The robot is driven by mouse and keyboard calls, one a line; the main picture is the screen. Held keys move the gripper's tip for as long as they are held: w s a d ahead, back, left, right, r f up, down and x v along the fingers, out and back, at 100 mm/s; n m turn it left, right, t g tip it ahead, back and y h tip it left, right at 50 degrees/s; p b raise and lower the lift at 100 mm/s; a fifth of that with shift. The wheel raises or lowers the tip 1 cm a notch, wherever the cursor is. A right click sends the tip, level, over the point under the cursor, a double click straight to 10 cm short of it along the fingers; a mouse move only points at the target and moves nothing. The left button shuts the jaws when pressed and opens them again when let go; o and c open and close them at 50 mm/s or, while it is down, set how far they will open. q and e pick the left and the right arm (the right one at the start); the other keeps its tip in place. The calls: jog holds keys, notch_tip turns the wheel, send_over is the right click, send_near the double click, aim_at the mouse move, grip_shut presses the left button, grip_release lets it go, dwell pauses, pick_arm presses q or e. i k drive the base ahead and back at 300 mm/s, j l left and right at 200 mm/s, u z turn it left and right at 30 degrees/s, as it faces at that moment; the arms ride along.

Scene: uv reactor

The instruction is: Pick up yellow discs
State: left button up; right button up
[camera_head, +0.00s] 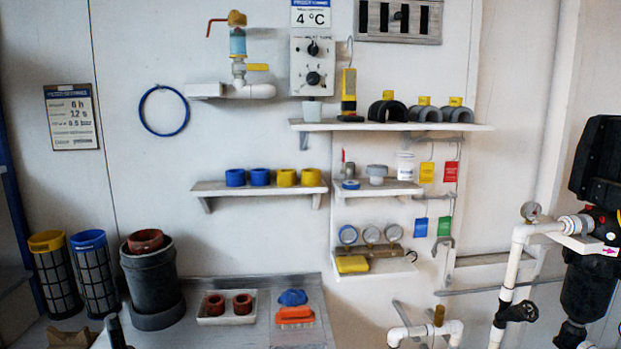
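Two yellow discs, a left one (286,177) and a right one (312,177), stand side by side at the right end of the middle-left wall shelf (260,188). They look like short, thick round pieces with open tops. Two similar blue discs (247,177) stand to their left on the same shelf. Neither of my grippers can be made out in the head view. A small dark upright object (115,332) at the bottom left edge is cut off, and I cannot tell what it is.
An upper shelf (390,126) holds grey and black clamps. Smaller shelves (400,188) hold fittings and gauges. A bench (230,290) below carries a tray (220,319) with red rings. White pipes (515,260) and black equipment (598,165) stand at the right.

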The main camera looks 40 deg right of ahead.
aim_at(285, 177)
jog(key=i+l, duration=0.15)
jog(key=l, duration=0.25)
jog(key=i+l+z, duration=0.1)
jog(key=l, duration=0.3)
jog(key=i+l, duration=0.2)
jog(key=l, duration=0.2)
jog(key=i+l+z, duration=0.1)
jog(key=l, duration=0.25)
